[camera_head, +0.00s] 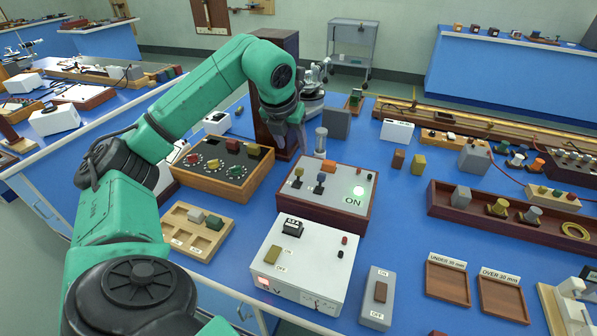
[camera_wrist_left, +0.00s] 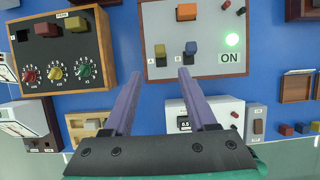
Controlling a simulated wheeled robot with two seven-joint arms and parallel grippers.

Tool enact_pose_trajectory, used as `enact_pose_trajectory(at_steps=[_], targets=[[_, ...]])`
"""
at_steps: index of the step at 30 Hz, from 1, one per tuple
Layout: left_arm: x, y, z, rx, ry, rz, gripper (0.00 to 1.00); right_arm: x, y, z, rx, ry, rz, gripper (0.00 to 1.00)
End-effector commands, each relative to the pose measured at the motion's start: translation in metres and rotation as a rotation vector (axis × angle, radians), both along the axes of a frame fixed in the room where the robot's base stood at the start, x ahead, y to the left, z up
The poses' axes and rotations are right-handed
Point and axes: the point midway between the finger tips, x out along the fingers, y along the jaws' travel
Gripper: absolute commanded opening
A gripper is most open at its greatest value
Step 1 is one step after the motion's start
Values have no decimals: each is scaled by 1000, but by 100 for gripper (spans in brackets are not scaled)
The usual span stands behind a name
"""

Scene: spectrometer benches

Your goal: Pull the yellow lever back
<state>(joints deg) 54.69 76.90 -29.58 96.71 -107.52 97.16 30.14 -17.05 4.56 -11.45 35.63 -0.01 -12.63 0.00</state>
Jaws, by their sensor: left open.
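The yellow lever (camera_head: 298,172) stands on the grey top panel of a dark red box (camera_head: 340,213), left of a blue lever (camera_head: 320,180). In the left wrist view the yellow lever (camera_wrist_left: 160,52) is beside the letter A and the blue lever (camera_wrist_left: 191,48) beside B. A green lamp (camera_head: 358,190) glows above the word ON. My left gripper (camera_head: 290,135) is above and behind the box; its fingers (camera_wrist_left: 157,76) are apart with nothing between them. In the wrist view the yellow lever appears just beyond and between the fingertips, apart from them. My right gripper is not in view.
An orange block (camera_head: 329,166) is on the panel's back edge. A wooden box with coloured knobs (camera_head: 222,170) stands left of the panel. A clear cylinder (camera_head: 320,141) and dark tall block stand behind. A white meter box (camera_head: 303,262) is in front.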

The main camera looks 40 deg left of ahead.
Motion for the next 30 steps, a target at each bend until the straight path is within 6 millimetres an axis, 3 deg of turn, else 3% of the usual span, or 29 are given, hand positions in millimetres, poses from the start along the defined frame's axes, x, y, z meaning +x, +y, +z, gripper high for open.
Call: enact_pose_trajectory(at_steps=[12,17,24,28,29,30], targets=[[38,13,-96,-3,3,1,57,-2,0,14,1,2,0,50],[44,15,-112,-2,1,1,57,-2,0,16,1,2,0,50],[44,16,-114,0,1,0,57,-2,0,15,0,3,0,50],[44,16,-114,0,1,0,8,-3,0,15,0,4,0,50],[44,16,-114,0,1,0,0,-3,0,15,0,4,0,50],[44,16,-114,0,1,0,0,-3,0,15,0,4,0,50]])
